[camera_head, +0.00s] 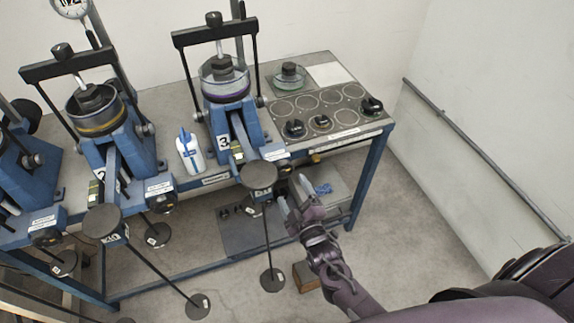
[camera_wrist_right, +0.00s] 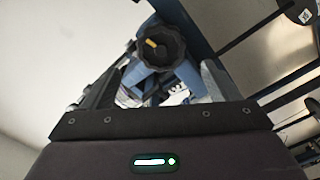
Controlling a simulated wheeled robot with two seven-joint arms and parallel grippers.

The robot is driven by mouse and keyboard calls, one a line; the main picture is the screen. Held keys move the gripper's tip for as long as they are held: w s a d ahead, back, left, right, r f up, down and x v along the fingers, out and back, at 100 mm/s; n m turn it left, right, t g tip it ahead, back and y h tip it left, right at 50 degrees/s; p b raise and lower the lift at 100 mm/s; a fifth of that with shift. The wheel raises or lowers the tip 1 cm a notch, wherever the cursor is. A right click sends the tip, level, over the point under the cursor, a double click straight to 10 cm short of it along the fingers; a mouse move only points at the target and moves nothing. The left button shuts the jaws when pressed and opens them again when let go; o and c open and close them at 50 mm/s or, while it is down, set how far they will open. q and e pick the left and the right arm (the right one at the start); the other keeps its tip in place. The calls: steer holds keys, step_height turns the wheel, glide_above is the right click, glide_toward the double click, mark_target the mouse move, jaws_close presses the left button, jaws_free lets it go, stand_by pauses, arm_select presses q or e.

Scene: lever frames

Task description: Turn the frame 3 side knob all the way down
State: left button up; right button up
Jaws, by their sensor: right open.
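Frame 3 (camera_head: 240,137) is a blue lever frame marked with a 3, standing on the table. Its side knob (camera_head: 283,168) is small and dark at the front right of the frame, just above my right gripper. In the right wrist view a black lobed knob (camera_wrist_right: 163,46) with a yellow mark shows ahead of the fingertips, roughly centred between them. My right gripper (camera_head: 293,200) is open and empty, with its fingers pointing up toward the knob; they also show in the wrist view (camera_wrist_right: 160,88). A gap seems to separate fingers and knob. My left gripper is not in view.
Frame 3's round black weight plate (camera_head: 259,176) hangs just left of my right gripper. Other blue frames, including frame 2 (camera_head: 118,150), stand to the left. A white-and-blue bottle (camera_head: 190,152) and a panel with black knobs (camera_head: 320,108) flank frame 3. Floor at right is clear.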

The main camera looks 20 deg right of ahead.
mark_target(283, 173)
steer(key=w+b, duration=0.1)
steer(key=w, duration=0.1)
steer(key=w+b, duration=0.2)
steer(key=w, duration=0.1)
steer(key=w+b, duration=0.2)
steer(key=w, duration=0.1)
steer(key=shift+w+a+f, duration=0.2)
steer(key=shift+w+f, duration=0.05)
steer(key=shift+w+r, duration=0.15)
steer(key=shift+w, duration=0.1)
steer(key=shift+c, duration=0.4)
steer(key=c, duration=1.2)
steer(key=shift+o, duration=0.2)
